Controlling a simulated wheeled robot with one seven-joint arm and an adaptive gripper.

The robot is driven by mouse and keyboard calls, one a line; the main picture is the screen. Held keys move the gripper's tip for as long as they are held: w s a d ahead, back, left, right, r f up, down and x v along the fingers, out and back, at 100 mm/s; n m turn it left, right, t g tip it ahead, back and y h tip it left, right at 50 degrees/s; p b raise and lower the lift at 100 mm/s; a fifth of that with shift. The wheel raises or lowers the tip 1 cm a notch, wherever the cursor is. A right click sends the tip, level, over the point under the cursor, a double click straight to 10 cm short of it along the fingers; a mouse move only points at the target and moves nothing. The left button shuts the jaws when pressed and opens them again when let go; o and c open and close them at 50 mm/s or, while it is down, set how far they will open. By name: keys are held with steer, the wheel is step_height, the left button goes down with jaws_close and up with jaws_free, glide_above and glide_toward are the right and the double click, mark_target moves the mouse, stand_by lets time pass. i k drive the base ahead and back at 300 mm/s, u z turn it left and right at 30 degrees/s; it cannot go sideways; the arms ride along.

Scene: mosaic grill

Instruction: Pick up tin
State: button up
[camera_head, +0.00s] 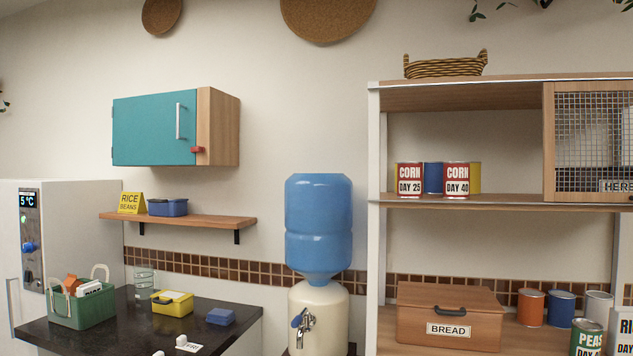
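Several tins show on the shelving at the right. On the middle shelf, a blue tin (433,178) stands between two red-and-white labels, CORN DAY 25 (410,180) and CORN DAY 40 (457,180). Yellow tin surfaces (475,177) show beside the labels. On the lower shelf are an orange tin (530,308), a blue tin (561,308) and a pale tin (598,306). A green PEAS tin (586,338) stands in front of them, its bottom cut off by the frame. My gripper is not in view.
A wooden BREAD box (449,316) sits left of the lower tins. A mesh door (594,142) covers the upper right shelf. A blue water dispenser (318,225) stands left of the shelving. A dark counter (110,335) holds a green caddy (82,308) and small boxes.

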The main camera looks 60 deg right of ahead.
mark_target(409, 174)
steer(key=u, duration=0.3)
steer(key=k, duration=1.2)
steer(key=z, duration=1.85)
